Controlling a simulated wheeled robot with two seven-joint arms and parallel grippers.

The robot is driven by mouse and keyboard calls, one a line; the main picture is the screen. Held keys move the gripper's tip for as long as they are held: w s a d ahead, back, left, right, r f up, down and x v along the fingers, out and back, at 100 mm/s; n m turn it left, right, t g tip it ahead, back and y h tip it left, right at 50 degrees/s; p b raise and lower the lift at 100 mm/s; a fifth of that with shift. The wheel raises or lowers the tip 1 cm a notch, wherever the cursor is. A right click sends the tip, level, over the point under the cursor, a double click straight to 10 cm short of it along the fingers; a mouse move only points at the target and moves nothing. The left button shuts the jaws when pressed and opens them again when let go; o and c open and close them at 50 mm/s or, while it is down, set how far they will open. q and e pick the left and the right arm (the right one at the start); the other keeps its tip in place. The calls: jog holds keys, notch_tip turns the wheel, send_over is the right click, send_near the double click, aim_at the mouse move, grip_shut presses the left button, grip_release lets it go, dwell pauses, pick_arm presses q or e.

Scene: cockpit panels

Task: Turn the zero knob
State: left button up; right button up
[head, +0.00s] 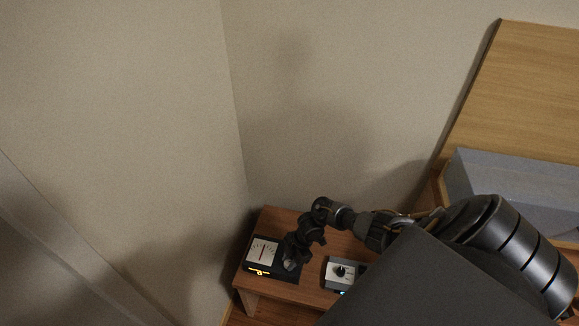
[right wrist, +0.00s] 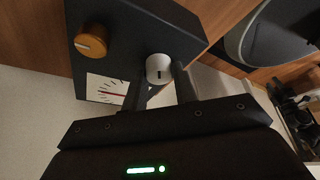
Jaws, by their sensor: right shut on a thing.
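A dark meter box (head: 259,281) with a white dial face and red needle stands on the left of the wooden table in the head view. In the right wrist view the box (right wrist: 135,30) carries an orange knob (right wrist: 91,41), a white dial (right wrist: 106,90) and a silver-white knob (right wrist: 159,68) with a dark mark. My right gripper (head: 290,264) is over the right side of the box. In the right wrist view its fingers (right wrist: 162,87) are shut on the silver-white knob. No label naming the knob is readable. My left gripper is not in view.
The wooden table (head: 270,224) stands close to the wall. A grey box with a black knob (head: 341,272) stands right of the meter box. A grey-blue block (head: 520,185) and a wood panel (head: 530,90) are at the right.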

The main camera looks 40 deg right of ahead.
jog(key=o, duration=1)
jog(key=p+v, duration=0.2)
jog(key=v, duration=0.8)
jog(key=shift+s+d+r, duration=0.1)
jog(key=shift+d+r, duration=0.05)
jog(key=shift+r, duration=0.2)
